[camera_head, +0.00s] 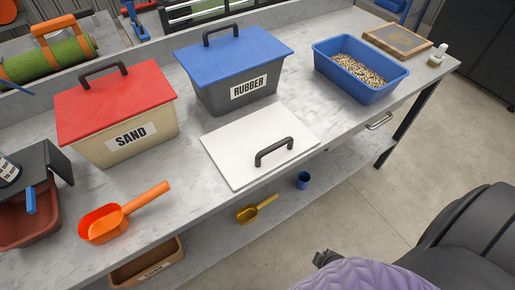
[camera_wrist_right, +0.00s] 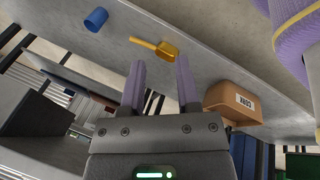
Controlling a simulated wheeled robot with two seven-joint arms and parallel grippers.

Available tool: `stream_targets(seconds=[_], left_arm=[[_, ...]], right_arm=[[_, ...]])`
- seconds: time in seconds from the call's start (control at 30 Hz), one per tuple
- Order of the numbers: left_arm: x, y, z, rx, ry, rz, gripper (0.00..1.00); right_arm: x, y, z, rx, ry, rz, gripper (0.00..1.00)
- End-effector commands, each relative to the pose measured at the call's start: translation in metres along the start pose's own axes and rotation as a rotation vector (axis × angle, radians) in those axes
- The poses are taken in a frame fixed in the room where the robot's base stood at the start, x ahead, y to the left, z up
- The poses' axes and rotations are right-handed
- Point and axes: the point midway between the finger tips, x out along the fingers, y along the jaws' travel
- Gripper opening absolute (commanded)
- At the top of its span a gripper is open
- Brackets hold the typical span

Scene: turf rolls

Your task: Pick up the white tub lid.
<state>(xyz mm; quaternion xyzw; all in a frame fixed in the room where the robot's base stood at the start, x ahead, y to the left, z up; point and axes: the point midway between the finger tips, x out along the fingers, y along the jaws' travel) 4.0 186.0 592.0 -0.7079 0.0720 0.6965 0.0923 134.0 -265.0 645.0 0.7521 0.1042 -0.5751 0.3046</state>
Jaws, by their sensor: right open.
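The white tub lid (camera_head: 232,150) lies flat on the grey bench top, near its front edge, in front of the blue-lidded RUBBER tub. Its black bar handle (camera_head: 273,152) stands up on the front right part of the lid. In the right wrist view my right gripper (camera_wrist_right: 161,75) shows two purple fingers spread apart with nothing between them. It points toward the lower shelf, and the lid does not show in that view. My left gripper is in neither view.
The RUBBER tub (camera_head: 235,91), red-lidded SAND tub (camera_head: 118,135) and blue bin (camera_head: 335,75) of granules stand around the lid. An orange scoop (camera_head: 105,223) lies front left. On the lower shelf are a yellow scoop (camera_wrist_right: 160,47), blue cup (camera_wrist_right: 96,18) and CORK box (camera_wrist_right: 232,100).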

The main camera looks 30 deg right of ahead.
Motion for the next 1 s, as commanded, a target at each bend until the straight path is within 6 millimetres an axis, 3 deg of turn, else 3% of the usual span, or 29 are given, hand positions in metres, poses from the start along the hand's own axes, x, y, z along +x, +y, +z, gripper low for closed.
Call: stream_targets(seconds=[0.07, 0.23, 0.37, 0.43, 0.6, 0.7, 0.77, 1.0], left_arm=[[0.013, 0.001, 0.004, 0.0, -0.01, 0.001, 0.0], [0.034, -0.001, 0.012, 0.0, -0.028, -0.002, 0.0], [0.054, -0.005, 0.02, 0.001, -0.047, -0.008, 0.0], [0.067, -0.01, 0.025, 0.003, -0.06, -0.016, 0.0], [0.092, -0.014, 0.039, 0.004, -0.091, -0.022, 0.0], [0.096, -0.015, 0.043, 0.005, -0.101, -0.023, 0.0], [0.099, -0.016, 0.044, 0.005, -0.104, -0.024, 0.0], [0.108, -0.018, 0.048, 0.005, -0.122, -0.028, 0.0]], right_arm=[[0.005, 0.023, -0.013, -0.076, 0.035, 0.066, 0.41], [-0.006, 0.08, -0.054, -0.268, 0.124, 0.252, 0.41], [-0.033, 0.117, -0.097, -0.432, 0.216, 0.436, 0.41], [-0.056, 0.132, -0.124, -0.521, 0.279, 0.551, 0.41], [-0.131, 0.143, -0.182, -0.677, 0.46, 0.822, 0.41], [-0.16, 0.142, -0.197, -0.703, 0.52, 0.9, 0.41], [-0.164, 0.146, -0.204, -0.706, 0.535, 0.92, 0.41], [-0.147, 0.167, -0.23, -0.704, 0.535, 0.92, 0.41]])
